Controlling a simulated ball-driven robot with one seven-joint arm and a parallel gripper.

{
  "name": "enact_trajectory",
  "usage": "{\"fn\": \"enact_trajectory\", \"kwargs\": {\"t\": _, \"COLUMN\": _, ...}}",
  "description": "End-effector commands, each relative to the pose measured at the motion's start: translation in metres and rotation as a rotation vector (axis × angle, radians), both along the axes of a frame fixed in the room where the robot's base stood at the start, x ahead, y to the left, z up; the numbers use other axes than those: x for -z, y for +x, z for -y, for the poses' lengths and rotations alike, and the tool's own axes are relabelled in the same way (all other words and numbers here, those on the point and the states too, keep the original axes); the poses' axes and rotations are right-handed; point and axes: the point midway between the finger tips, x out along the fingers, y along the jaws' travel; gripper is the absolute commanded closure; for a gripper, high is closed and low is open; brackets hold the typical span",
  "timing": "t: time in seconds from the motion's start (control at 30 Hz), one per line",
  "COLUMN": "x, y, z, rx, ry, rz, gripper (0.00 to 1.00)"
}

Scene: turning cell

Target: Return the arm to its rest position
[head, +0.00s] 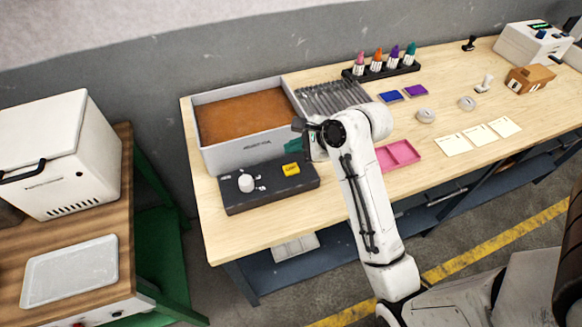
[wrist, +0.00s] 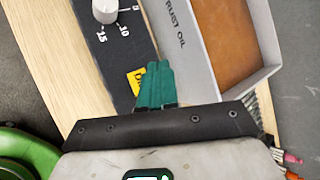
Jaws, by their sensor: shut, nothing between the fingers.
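My arm reaches over the near left part of the wooden workbench (head: 225,228). My gripper (head: 290,145) is shut and empty, with teal fingers pressed together. In the head view it is above the front right of the grey oil tray and the back of the black control box (head: 262,192). The wrist view shows the teal fingertips (wrist: 156,68) together, beside the yellow button (wrist: 136,82) of the control box. The gripper's height above the bench is hard to tell.
The grey tray (head: 222,153) with brown contents stands at the back left. A marker rack (head: 388,68), a pink tray (head: 405,152), white cards (head: 478,134) and two light rings lie to the right. A white lidded machine (head: 60,150) stands on a separate left table.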

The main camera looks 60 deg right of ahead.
Motion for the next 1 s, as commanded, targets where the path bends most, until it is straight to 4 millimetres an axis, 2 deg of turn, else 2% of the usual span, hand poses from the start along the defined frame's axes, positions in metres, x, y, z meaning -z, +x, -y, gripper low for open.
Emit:
{"fn": "enact_trajectory", "kwargs": {"t": 0.57, "x": 0.003, "y": -0.001, "z": -0.004, "rx": -0.036, "ry": -0.036, "rz": -0.007, "gripper": 1.00}}
{"fn": "enact_trajectory", "kwargs": {"t": 0.67, "x": 0.009, "y": -0.005, "z": -0.014, "rx": -0.140, "ry": -0.140, "rz": -0.026, "gripper": 1.00}}
{"fn": "enact_trajectory", "kwargs": {"t": 0.77, "x": 0.018, "y": -0.012, "z": -0.031, "rx": -0.316, "ry": -0.308, "rz": -0.053, "gripper": 1.00}}
{"fn": "enact_trajectory", "kwargs": {"t": 1.0, "x": 0.040, "y": -0.035, "z": -0.076, "rx": -0.849, "ry": -0.744, "rz": -0.103, "gripper": 1.00}}
